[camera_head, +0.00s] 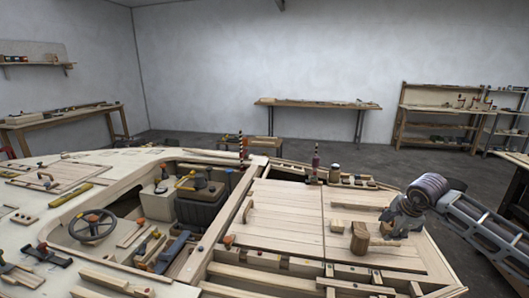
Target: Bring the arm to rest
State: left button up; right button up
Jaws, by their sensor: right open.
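My right arm comes in from the right edge. My right gripper (389,226) is open, over the right part of the plywood hull deck (285,222). A small wooden block (360,238) stands on the deck just left of the gripper. My left gripper is not in view.
The hull holds a steering wheel (92,226), a dark seat or box (203,202), clamps and loose wood strips. A bottle (315,163) and jar (335,174) stand at the far deck edge. Workbenches and shelves line the walls, with open floor between.

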notch_tip(320, 180, up, 7)
jog(key=p, duration=0.6)
jog(key=shift+r+p, duration=0.2)
jog(key=shift+p, duration=0.2)
jog(key=shift+r+p, duration=0.55)
